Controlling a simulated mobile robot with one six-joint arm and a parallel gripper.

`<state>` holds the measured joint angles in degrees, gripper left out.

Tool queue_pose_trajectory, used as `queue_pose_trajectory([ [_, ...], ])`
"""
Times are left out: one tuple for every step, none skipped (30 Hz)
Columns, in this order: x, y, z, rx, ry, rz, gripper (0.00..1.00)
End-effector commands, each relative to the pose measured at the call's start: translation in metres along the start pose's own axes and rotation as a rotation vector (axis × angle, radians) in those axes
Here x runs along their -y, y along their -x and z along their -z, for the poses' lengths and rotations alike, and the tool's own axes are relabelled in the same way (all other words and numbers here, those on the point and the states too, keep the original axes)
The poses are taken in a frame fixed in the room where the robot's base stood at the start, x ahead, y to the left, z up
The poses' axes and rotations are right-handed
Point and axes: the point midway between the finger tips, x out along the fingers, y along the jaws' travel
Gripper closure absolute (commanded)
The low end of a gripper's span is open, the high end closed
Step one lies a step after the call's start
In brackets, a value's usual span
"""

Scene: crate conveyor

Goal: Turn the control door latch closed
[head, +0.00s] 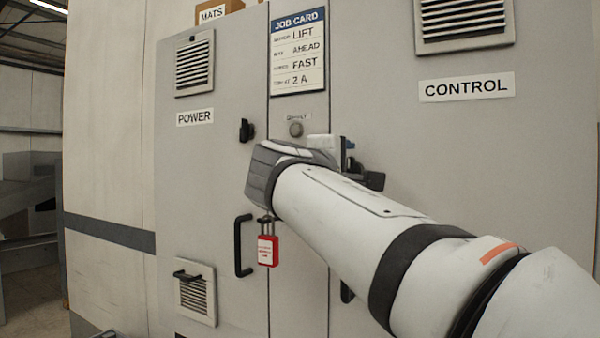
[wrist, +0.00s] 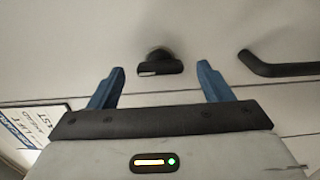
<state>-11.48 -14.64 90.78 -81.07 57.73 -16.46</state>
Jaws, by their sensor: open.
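The black control door latch (wrist: 160,66) shows in the wrist view as a short bar on a round base. Its bar runs across that picture, roughly parallel to the door handle. My gripper (wrist: 160,70) is open, with one blue finger on either side of the latch and a clear gap to each. Whether the fingertips reach as deep as the latch I cannot tell. In the head view my gripper (head: 351,154) is close to the control door (head: 450,150), and the dark latch (head: 375,180) shows partly behind it. My arm covers the area below.
A black handle (wrist: 285,68) sticks out to the right of the fingers in the wrist view. In the head view the power door has a black latch (head: 246,130), a handle (head: 241,246) and a red padlock (head: 268,250). A job card (head: 298,52) is above.

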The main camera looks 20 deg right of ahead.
Motion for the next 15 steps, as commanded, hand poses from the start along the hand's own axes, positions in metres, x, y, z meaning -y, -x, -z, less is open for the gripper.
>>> queue_pose_trajectory([
  [0.000, 0.010, 0.000, -0.005, -0.001, 0.000, 0.27],
  [0.000, 0.015, 0.001, -0.006, -0.002, 0.000, 0.27],
  [0.000, 0.021, 0.001, -0.005, -0.002, 0.001, 0.27],
  [0.000, 0.025, 0.001, -0.006, -0.002, 0.001, 0.27],
  [0.000, 0.030, 0.001, -0.005, -0.002, 0.000, 0.27],
  [0.000, 0.035, 0.001, -0.005, -0.001, 0.000, 0.27],
  [0.000, 0.039, 0.001, -0.004, -0.001, 0.000, 0.27],
  [0.000, 0.042, 0.001, -0.005, -0.001, 0.000, 0.27],
  [0.000, 0.046, 0.001, -0.003, -0.001, 0.001, 0.27],
  [0.000, 0.048, 0.001, -0.003, -0.001, 0.001, 0.27],
  [0.000, 0.050, 0.001, -0.004, 0.000, 0.001, 0.27],
  [0.000, 0.053, 0.001, -0.002, 0.000, 0.002, 0.27],
  [0.001, 0.054, 0.000, -0.001, 0.000, 0.002, 0.27],
  [0.001, 0.055, 0.000, -0.001, 0.000, 0.001, 0.27],
  [0.001, 0.056, 0.000, -0.001, 0.000, 0.001, 0.27],
])
